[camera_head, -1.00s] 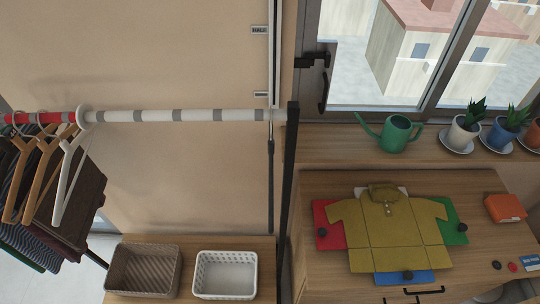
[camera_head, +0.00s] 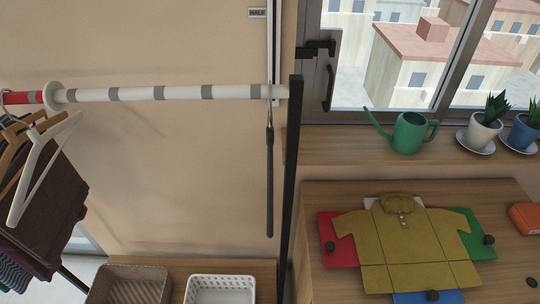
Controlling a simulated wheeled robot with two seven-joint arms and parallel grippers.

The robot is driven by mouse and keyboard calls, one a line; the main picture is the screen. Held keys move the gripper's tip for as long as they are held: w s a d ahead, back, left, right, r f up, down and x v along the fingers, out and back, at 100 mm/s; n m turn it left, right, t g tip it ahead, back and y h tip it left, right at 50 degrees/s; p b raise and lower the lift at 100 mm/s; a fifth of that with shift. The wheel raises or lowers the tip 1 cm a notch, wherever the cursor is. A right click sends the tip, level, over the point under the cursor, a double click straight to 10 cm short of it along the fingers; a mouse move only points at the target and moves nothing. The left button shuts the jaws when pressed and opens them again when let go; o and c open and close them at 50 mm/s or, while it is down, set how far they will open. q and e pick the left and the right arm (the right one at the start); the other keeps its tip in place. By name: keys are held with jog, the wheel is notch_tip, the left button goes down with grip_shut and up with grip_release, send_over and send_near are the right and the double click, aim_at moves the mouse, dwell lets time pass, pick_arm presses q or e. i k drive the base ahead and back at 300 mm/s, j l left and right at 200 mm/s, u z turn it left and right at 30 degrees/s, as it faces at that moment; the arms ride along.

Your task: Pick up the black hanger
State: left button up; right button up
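A thin black hanger (camera_head: 269,180) hangs from the right end of the white and grey striped rail (camera_head: 180,92), just left of the black upright post (camera_head: 291,170). I see it nearly edge on, as a narrow dark vertical bar below a thin hook, in front of the beige wall. Its full outline does not show. Neither of my grippers is in view.
A white hanger (camera_head: 40,165), wooden hangers (camera_head: 12,160) and dark clothes (camera_head: 55,205) hang at the left. A brown basket (camera_head: 130,287) and white basket (camera_head: 220,289) stand below.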

aim_at(269, 128)
jog(key=l+u, duration=0.4)
jog(key=l, duration=0.15)
jog(key=l+u, duration=0.35)
jog(key=l, duration=0.2)
